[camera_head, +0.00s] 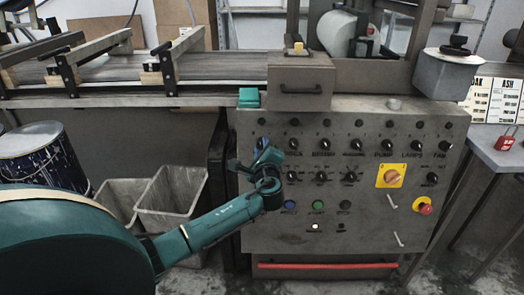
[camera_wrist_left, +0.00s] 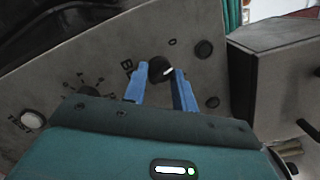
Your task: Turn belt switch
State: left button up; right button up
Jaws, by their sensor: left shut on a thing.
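The belt switch (camera_wrist_left: 160,68) is a small round black knob with a white mark, next to lettering that starts "BE" and a "0" in the left wrist view. My left gripper (camera_wrist_left: 161,88) has its two blue fingers on either side of this knob and is shut on it. In the head view my left gripper (camera_head: 265,150) is at the upper left of the grey control panel (camera_head: 270,228) and covers the switch. My right gripper is in neither view.
Several similar black knobs sit close to the right on the panel, with a yellow-backed rotary switch (camera_head: 391,175) and a red emergency button (camera_head: 425,208). A metal box (camera_head: 300,75) stands on the ledge above. Grey bins (camera_head: 172,195) stand left of the panel.

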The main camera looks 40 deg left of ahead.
pick_arm(q)
jog(key=shift+n, duration=1.4)
jog(key=o, duration=1)
jog(key=p+v, duration=0.1)
jog(key=v, duration=1.2)
jog(key=shift+d+r, duration=0.15)
jog(key=shift+r, duration=0.05)
